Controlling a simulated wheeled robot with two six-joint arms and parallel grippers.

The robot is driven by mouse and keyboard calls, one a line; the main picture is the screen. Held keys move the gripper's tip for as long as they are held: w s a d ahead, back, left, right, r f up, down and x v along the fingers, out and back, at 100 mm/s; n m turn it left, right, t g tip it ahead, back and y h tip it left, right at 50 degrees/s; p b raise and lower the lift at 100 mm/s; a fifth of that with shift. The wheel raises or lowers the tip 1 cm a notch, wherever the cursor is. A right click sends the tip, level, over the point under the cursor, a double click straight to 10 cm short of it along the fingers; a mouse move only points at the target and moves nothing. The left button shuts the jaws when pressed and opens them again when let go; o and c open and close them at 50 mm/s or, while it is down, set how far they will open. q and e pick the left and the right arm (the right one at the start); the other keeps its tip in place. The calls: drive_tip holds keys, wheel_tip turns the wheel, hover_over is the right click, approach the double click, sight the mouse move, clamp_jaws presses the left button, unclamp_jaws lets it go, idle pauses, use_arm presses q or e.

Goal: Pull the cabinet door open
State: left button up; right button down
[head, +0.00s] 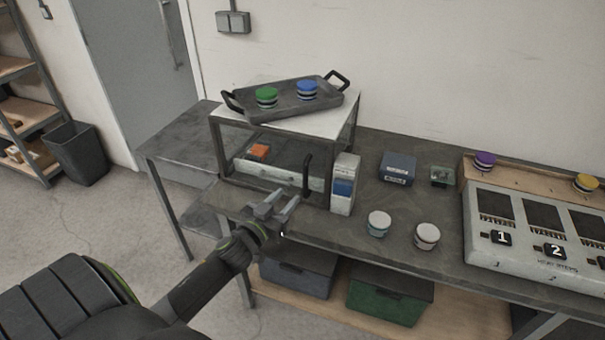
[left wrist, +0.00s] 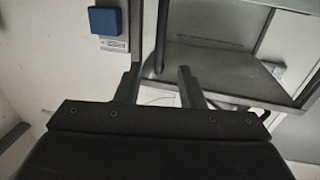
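The cabinet (head: 217,145) is a grey box with a white top on the workbench. Its front looks glassy, with an orange block (head: 259,151) visible inside. A dark upright handle (head: 306,176) stands at the right side of the door front. My left gripper (head: 285,203) is just in front of the cabinet, below and left of the handle, its fingers open and empty. In the left wrist view the handle (left wrist: 162,38) shows as a dark bar beyond and between the two fingertips (left wrist: 158,82). Contact cannot be seen. My right gripper is not in view.
A white-and-blue carton (head: 343,184) stands close right of the handle. A tray (head: 284,105) with green and blue lidded pots sits on the cabinet. Two pale-lidded jars (head: 379,223), a blue box (head: 398,168) and a numbered station (head: 540,245) are farther right.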

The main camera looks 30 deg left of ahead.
use_arm(q)
drive_tip(key=w+p, duration=0.1)
drive_tip(key=w, duration=0.8)
drive_tip(key=shift+a, duration=0.15)
clamp_jaws()
drive_tip(key=shift+s, duration=0.1)
